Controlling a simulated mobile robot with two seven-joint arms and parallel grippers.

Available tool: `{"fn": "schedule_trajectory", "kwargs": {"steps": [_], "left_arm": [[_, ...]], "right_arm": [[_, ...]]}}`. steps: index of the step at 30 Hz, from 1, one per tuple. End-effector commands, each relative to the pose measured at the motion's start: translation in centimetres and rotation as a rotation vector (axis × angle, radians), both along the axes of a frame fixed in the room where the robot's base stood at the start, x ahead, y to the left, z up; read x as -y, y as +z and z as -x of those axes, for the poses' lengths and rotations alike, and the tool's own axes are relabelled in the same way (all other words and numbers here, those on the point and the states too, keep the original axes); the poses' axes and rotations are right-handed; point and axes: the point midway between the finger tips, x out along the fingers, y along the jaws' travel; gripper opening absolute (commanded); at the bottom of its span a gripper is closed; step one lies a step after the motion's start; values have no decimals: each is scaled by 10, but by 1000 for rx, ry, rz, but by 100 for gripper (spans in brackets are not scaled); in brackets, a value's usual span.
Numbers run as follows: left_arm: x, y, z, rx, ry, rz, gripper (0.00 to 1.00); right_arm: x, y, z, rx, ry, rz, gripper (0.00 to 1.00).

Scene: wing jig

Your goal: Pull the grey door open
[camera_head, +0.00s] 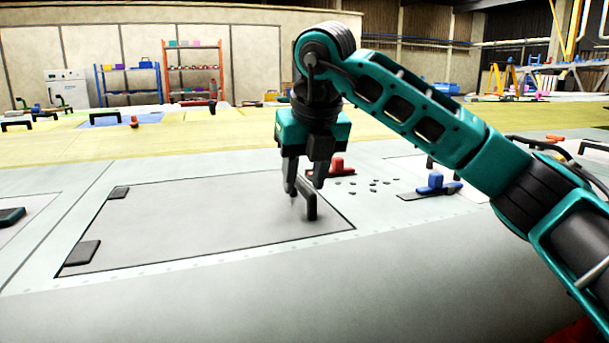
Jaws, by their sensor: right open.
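The grey door (190,216) is a flat panel set in the grey wing surface. It lies flush and closed, with two dark hinges (81,252) on its left edge. A black handle (311,205) stands up near its right edge. My right gripper (304,190) points down over the handle, with its fingers open. The fingertips are close at the handle's upper left; I cannot tell whether they touch it. My left gripper is not in view.
A red clamp (338,168) and a blue clamp (437,187) sit right of the door, with several small dark pieces (373,186) between them. Another black handle (12,216) is at the far left. The surface in front of the door is clear.

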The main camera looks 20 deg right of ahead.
Motion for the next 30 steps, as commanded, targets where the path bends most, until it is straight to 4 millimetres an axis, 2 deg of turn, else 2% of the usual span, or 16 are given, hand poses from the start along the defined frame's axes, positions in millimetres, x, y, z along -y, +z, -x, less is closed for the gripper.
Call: {"fn": "schedule_trajectory", "kwargs": {"steps": [4, 17, 30], "left_arm": [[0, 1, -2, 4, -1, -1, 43], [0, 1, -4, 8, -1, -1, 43], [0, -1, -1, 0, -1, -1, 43]], "right_arm": [[0, 0, 0, 0, 0, 0, 40], [0, 0, 0, 0, 0, 0, 0], [0, 1, 0, 0, 0, 0, 0]]}}
